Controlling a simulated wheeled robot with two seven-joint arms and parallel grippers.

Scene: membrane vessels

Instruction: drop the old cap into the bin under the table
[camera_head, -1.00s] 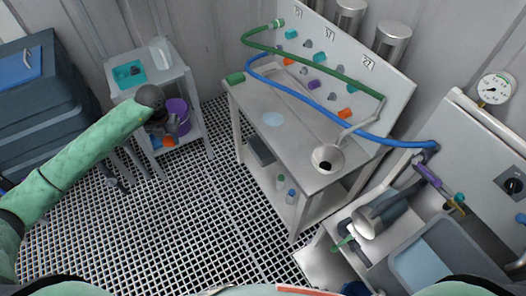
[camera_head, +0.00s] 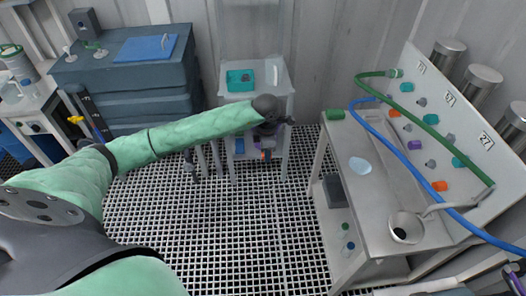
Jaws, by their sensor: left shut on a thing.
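My left arm reaches across from the left to the small white cart. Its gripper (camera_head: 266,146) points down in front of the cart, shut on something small. The gripper hides most of what it holds, so I cannot make out the old cap for sure. A small orange patch shows at the fingertips, but I cannot tell whether it is held or lies on the cart behind. A dark grey open box (camera_head: 335,190), which looks like the bin, stands under the grey work table (camera_head: 375,215).
The cart (camera_head: 281,85) carries a teal tray (camera_head: 240,80). Blue and green hoses cross above the table, and a funnel (camera_head: 405,228) sits at its front. Small bottles stand on its lower shelf. Grated floor (camera_head: 255,225) lies open between cart and table.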

